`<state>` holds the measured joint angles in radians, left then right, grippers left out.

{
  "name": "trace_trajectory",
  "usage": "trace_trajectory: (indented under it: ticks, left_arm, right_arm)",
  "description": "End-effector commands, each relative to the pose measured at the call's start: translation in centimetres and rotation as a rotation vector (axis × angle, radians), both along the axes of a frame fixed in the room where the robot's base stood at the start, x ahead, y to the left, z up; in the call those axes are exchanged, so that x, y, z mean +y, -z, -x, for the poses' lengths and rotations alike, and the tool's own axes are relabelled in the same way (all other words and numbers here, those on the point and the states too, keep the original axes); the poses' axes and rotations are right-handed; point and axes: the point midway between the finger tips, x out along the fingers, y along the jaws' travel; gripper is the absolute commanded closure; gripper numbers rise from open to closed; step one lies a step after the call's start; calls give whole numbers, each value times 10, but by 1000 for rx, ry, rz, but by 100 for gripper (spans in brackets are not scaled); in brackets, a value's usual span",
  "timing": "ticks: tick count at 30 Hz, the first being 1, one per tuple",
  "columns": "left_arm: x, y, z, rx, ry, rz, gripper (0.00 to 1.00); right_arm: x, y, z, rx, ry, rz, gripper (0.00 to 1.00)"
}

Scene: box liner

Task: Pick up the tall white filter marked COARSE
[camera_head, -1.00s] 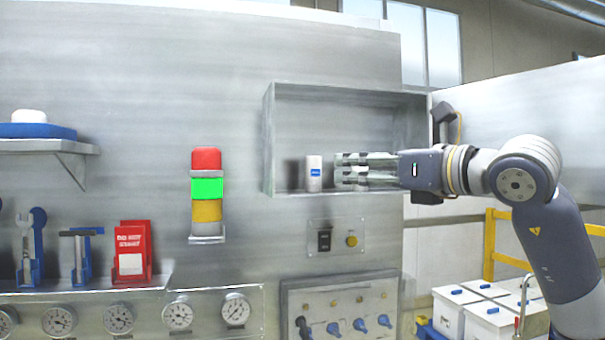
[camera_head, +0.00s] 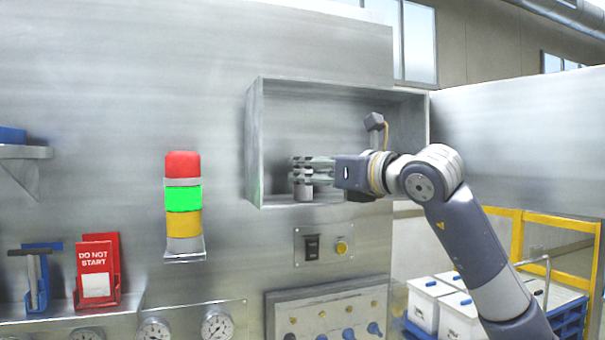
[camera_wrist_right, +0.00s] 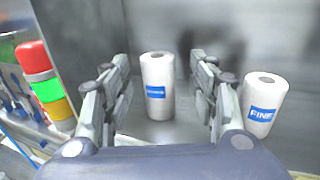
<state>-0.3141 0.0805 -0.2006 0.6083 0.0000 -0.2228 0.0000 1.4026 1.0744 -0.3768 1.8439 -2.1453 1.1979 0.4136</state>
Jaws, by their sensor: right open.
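The tall white filter (camera_wrist_right: 157,106) stands upright between the two fingers of my right gripper in the right wrist view. Its blue label has white lettering too small to read surely. The fingers are apart, one on each side, with the filter ahead between them and visible gaps. A second white filter (camera_wrist_right: 265,100), marked FINE, stands outside the right finger. In the head view my right gripper (camera_head: 294,168) points left inside the wall box; the lower part of a white filter (camera_head: 303,192) shows below its fingers, the rest hidden. My left gripper is not in view.
The open metal wall box (camera_head: 255,150) has side walls and a floor lip around the gripper. A red, green and yellow signal light (camera_head: 184,200) is on the wall at left. A switch panel (camera_head: 323,243) sits below the box.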

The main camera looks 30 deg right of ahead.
Motion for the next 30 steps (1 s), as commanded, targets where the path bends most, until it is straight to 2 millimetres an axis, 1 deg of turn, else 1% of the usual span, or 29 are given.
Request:
trace_trajectory:
  ticks: [1, 4, 7, 11, 16, 17, 18, 20, 21, 22, 30]
  left_arm:
    - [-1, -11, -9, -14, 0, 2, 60]
    - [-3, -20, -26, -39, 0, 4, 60]
    - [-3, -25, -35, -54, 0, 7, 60]
    - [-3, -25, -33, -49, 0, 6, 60]
    - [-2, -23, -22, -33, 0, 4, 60]
    - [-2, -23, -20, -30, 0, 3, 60]
    - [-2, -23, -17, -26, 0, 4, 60]
    - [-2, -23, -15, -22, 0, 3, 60]
    - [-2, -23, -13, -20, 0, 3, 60]
    - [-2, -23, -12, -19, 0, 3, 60]
    - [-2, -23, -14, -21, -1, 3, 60]
  right_arm:
    - [2, -7, -6, 1, -2, -1, 46]
    - [4, -7, -19, 2, -1, -2, 46]
    - [5, -6, -29, 1, 0, -1, 46]
    - [4, -4, -33, -1, 0, -1, 46]
    - [5, -3, -33, -1, 0, 0, 46]
    - [5, -3, -33, -1, 0, 0, 53]
    - [5, -3, -33, -1, 0, 0, 62]
    - [5, -3, -33, -2, 0, 0, 76]
    - [5, -3, -33, -2, 0, 0, 85]
    - [5, -3, -33, -2, 0, 0, 91]
    - [5, -4, -33, -2, 0, 0, 91]
